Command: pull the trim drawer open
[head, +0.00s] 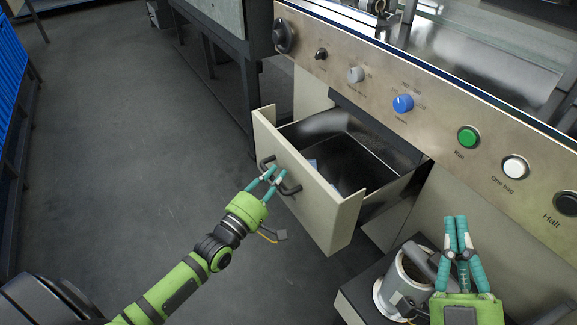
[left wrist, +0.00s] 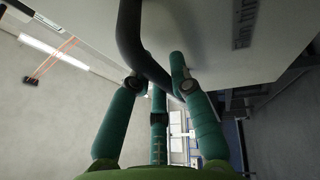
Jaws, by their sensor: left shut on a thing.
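The trim drawer stands pulled out from the machine, with its pale front panel (head: 300,190) well clear of the cabinet and its dark metal bin (head: 345,150) showing. My left gripper (head: 277,176) is shut on the dark drawer handle (head: 265,162). In the left wrist view the handle (left wrist: 133,40) runs between the teal fingers (left wrist: 155,85), beside the panel (left wrist: 215,35). My right gripper (head: 456,218) is at the lower right, its fingertips together with nothing seen between them.
Above the drawer is a control panel with a blue knob (head: 403,103), a green button (head: 468,137) and a white button (head: 515,167). A metal canister (head: 395,285) stands beside my right gripper. The floor (head: 130,150) left of the drawer is clear.

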